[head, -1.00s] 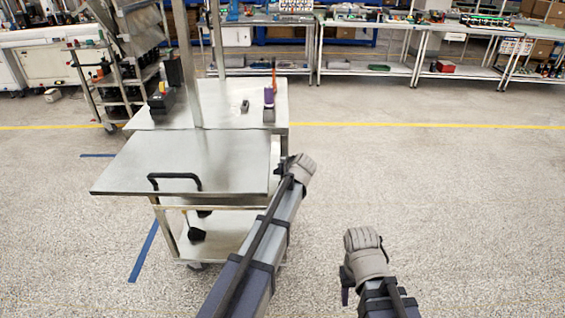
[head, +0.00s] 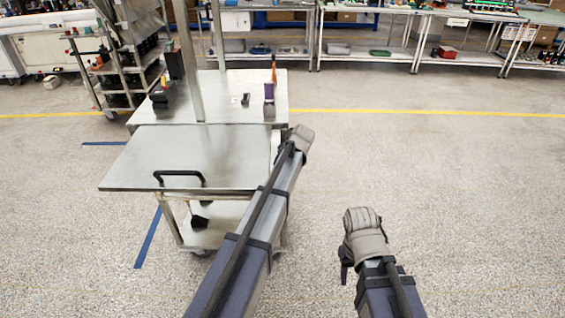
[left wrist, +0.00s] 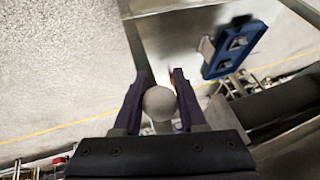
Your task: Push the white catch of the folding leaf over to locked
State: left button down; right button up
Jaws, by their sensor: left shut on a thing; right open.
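The folding leaf (head: 150,158) is a flat steel panel with a black handle, roughly level at the near end of the steel cart. My left gripper reaches the leaf's right side in the head view, its fingers hidden behind my arm. In the left wrist view, my left gripper (left wrist: 160,92) has its two purple fingers around a pale grey round knob (left wrist: 159,103) on a short stem. I cannot tell whether this knob is the white catch; no other catch is clear. My right gripper (head: 346,268) is open and empty, over the floor right of the cart.
The cart top (head: 225,105) carries a purple item (head: 269,92), a small dark item (head: 245,100) and a black box (head: 162,97). An upright post stands on it. A blue two-socket part (left wrist: 235,46) shows in the left wrist view. The floor to the right is clear.

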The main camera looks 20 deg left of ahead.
pick_arm(q)
jog(key=shift+c, duration=2.3)
grip_release()
jog(key=p+v, duration=0.6)
jog(key=v, duration=0.1)
jog(key=shift+d+r+p, duration=0.15)
jog(key=shift+r+p, duration=0.15)
jog(key=shift+r, duration=0.05)
jog(key=shift+s, duration=0.1)
